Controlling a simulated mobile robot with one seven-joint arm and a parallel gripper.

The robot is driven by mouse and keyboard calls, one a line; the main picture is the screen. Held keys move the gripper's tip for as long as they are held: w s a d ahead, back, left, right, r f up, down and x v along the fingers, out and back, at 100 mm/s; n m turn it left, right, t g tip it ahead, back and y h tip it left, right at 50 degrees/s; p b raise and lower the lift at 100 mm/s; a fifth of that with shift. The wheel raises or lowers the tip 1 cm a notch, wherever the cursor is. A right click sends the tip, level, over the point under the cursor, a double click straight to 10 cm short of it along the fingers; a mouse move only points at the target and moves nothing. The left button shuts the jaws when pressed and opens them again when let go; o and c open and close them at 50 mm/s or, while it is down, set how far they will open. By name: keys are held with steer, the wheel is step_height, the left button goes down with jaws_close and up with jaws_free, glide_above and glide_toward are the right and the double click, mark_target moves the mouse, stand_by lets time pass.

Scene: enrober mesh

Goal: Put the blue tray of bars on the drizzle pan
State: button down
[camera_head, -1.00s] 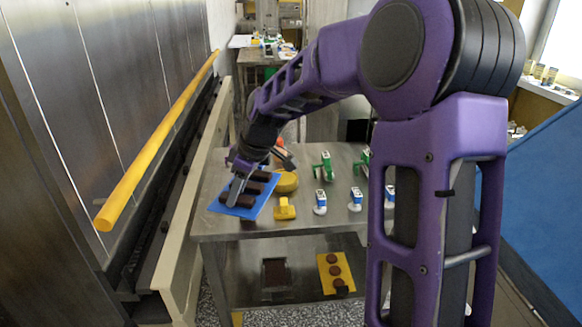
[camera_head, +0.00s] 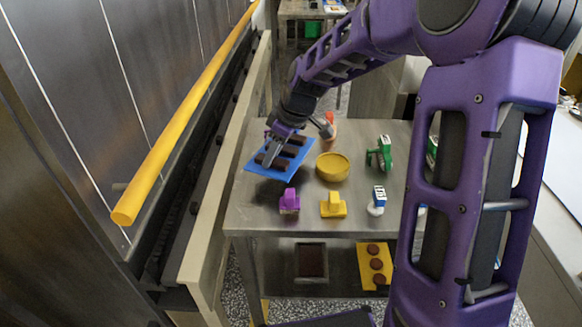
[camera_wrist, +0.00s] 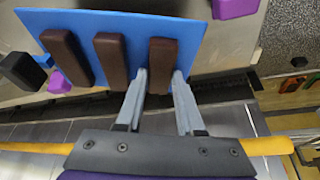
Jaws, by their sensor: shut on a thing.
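The blue tray of bars (camera_head: 262,166) is a flat blue sheet with several dark brown bars, over the left back part of the metal table. It also shows in the wrist view (camera_wrist: 130,30). My gripper (camera_head: 270,150) is at the tray. In the wrist view my fingertips (camera_wrist: 160,75) straddle the end of the rightmost bar (camera_wrist: 162,55), shut on the tray of bars. The tray looks slightly tilted and seems raised off the table; its underside is hidden. A dark rectangular pan (camera_head: 311,262) lies on the lower shelf; I cannot tell if it is the drizzle pan.
On the table (camera_head: 255,215) stand a round yellow dish (camera_head: 333,167), a purple piece (camera_head: 289,201), a yellow piece (camera_head: 333,205), a green item (camera_head: 380,154) and a blue-and-white item (camera_head: 377,201). A yellow rail (camera_head: 185,120) runs along the left. A yellow tray (camera_head: 365,255) with round brown pieces shares the shelf.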

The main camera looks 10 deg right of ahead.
mark_target(274, 184)
steer(key=shift+f+b, duration=0.3)
steer(key=shift+f, duration=2.35)
steer(key=shift+f, duration=0.1)
steer(key=c, duration=0.5)
jaws_free()
